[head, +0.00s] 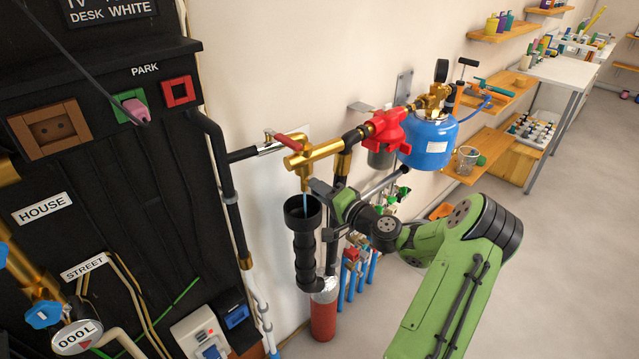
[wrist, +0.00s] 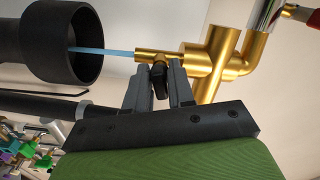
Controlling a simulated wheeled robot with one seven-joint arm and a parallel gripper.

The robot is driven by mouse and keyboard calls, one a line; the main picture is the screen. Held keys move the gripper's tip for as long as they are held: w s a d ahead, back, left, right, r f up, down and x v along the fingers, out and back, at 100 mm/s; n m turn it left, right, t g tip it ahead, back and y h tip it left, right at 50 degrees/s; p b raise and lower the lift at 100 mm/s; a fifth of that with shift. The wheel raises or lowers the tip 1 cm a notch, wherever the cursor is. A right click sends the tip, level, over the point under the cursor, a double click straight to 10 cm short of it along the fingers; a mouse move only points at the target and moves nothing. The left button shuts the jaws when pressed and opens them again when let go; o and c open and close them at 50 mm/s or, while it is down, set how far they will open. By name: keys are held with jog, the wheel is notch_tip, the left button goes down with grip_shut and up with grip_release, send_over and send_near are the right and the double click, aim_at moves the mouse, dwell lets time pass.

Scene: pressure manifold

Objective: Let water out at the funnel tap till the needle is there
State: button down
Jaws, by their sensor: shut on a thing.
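A brass tap (head: 304,177) hangs from the brass pipe over the black funnel (head: 302,212). In the wrist view the tap's small dark handle (wrist: 159,80) sits between the two fingers of my gripper (wrist: 160,88), which is shut on it. A thin blue stream of water (wrist: 104,51) runs from the tap's spout (wrist: 148,56) into the funnel (wrist: 78,45). The stream also shows in the head view (head: 306,199). A dark round gauge (head: 442,70) stands above the blue vessel (head: 428,142); its needle is too small to read. My gripper (head: 328,192) is beside the tap.
A red-handled valve (head: 290,141) sits on the pipe left of the tap. A red fitting (head: 388,130) is to the right. A dark panel (head: 110,180) fills the left. Shelves (head: 500,95) line the wall at right; the floor (head: 560,260) there is clear.

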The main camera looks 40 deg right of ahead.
jog(key=shift+m+p, duration=1.15)
jog(key=shift+m, duration=0.45)
jog(key=shift+f, duration=0.1)
jog(key=c, duration=1.1)
grip_release()
jog(key=shift+c, duration=0.2)
jog(key=shift+s, duration=0.1)
jog(key=s, duration=1.5)
jog(key=shift+s+d+p, duration=0.2)
jog(key=shift+s+p, duration=0.1)
jog(key=shift+p, duration=0.05)
